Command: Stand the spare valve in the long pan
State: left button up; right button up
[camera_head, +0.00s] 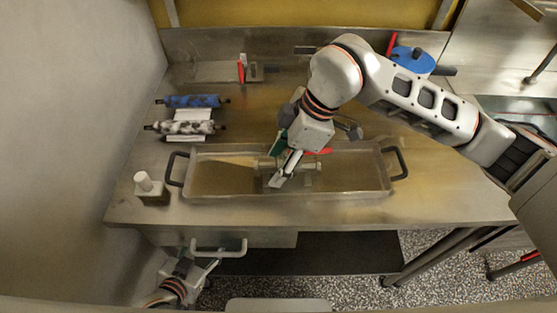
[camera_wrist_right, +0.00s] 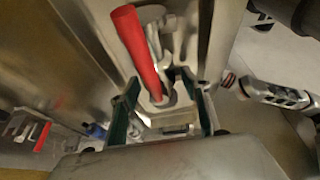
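The long pan (camera_head: 345,192) is a shallow metal tray with dark end handles, on the steel bench. A metal valve (camera_head: 306,167) with a red lever (camera_head: 318,151) is at the middle of the pan, partly hidden by my right gripper (camera_head: 284,168). In the right wrist view, the red lever (camera_wrist_right: 138,50) and the metal valve body (camera_wrist_right: 165,95) show between the green-padded fingers of the right gripper (camera_wrist_right: 165,110), which look spread apart. I cannot tell whether they touch it. My left gripper (camera_head: 203,268) is low, below the bench front; its finger opening is unclear.
Two rollers, blue (camera_head: 192,101) and mottled (camera_head: 185,127), lie at the bench's left. A white-capped block (camera_head: 150,188) stands at the front left corner. A red-handled item (camera_head: 241,70) and a blue round item (camera_head: 413,61) are at the back. The bench right of the pan is clear.

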jog(key=v, duration=1.2)
jog(key=shift+r, duration=0.2)
jog(key=shift+s, duration=0.1)
